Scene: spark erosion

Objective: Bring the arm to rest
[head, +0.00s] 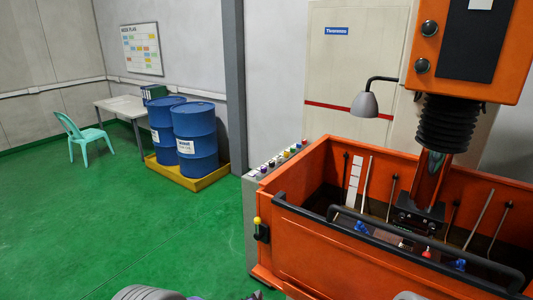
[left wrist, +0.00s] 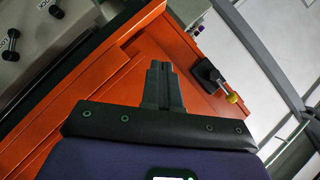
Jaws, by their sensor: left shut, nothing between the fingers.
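My left gripper (left wrist: 160,68) is shut and empty in the left wrist view. Its dark fingers stand in front of the orange wall of the machine tank (left wrist: 110,95); I cannot tell whether they touch it. In the head view a grey part of my left arm (head: 150,293) shows at the bottom edge, with a small dark piece of the gripper (head: 255,296) beside the tank's lower left corner. A small grey part of mine shows at the bottom right. My right gripper is not in view.
The orange spark erosion machine (head: 350,250) fills the right, with a black front rail (head: 390,237) and a yellow-tipped lever (head: 258,228) on its left corner. Blue drums (head: 195,140) stand on a yellow pallet (head: 190,178). Green floor (head: 120,230) is clear at left.

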